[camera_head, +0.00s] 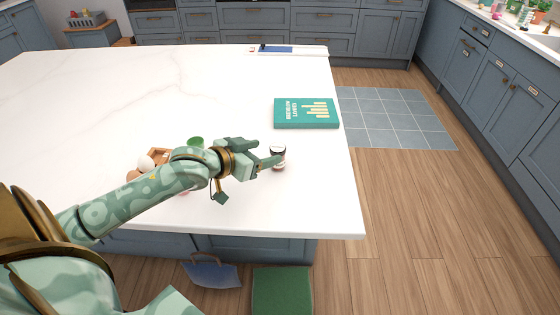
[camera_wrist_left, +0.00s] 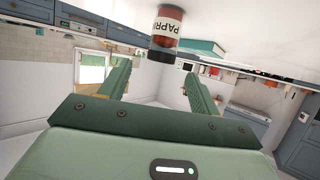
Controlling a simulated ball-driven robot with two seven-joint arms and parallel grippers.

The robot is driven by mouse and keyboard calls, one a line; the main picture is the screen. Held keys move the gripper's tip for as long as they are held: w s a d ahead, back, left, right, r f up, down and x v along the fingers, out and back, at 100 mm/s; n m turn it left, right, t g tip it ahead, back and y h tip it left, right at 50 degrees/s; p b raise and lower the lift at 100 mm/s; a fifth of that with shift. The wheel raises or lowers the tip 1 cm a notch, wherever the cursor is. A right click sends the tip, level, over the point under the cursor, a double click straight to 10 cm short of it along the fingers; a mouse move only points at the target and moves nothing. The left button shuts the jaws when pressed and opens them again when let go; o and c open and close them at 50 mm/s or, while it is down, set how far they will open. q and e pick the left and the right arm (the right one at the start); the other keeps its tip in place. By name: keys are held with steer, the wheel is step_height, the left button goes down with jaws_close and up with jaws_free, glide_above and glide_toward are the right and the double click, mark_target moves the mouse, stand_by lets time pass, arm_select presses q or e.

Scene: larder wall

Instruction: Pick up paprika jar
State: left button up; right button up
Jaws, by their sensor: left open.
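The paprika jar (camera_head: 278,157) stands on the white island top, small, with a dark lid, a white label and a reddish lower part. It also shows in the left wrist view (camera_wrist_left: 166,33), upside down in that picture, with "PAPRI" readable on the label. My left gripper (camera_head: 268,155) is at the jar's left side in the head view. In the left wrist view its two fingers (camera_wrist_left: 158,77) are apart, with the jar ahead, near the gap between their tips. I cannot tell whether a finger touches the jar. My right gripper is not in view.
A green book (camera_head: 306,113) lies behind the jar on the island top (camera_head: 200,85). An egg (camera_head: 146,163) in a brown holder and a green item (camera_head: 195,142) are partly hidden by my left arm. The island's right edge is close to the jar. The far top is mostly clear.

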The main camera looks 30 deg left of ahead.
mark_target(275, 149)
arm_select(q)
steer(key=shift+w+d+f, duration=0.15)
steer(key=shift+w+f, duration=0.15)
steer(key=shift+w, duration=0.35)
steer(key=b+x, duration=0.2)
steer(key=x, duration=0.3)
steer(key=shift+s+f+b, duration=0.1)
steer(key=shift+b, duration=0.25)
steer(key=shift+w, duration=0.2)
steer(key=shift+s, duration=0.1)
steer(key=c, duration=1.1)
